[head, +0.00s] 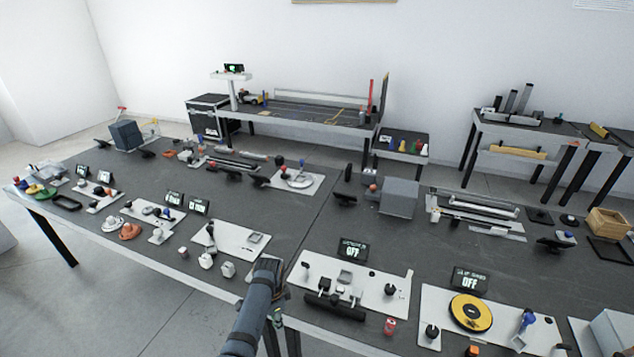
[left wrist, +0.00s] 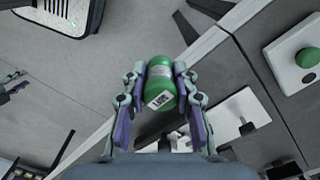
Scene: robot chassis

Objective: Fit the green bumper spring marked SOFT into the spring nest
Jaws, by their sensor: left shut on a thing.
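In the head view my left gripper (head: 280,318) hangs by the front table edge, left of a white board (head: 375,290) with small fixtures. Its fingers and the spring are small and unclear there. I cannot tell which fixture is the spring nest. My right gripper is not in view.
A red can-like part (head: 389,326) stands at the table's front edge. A yellow disc (head: 470,312) lies on another board to the right. A black display (head: 352,250) stands behind the near board. Dark tabletop behind it is largely clear.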

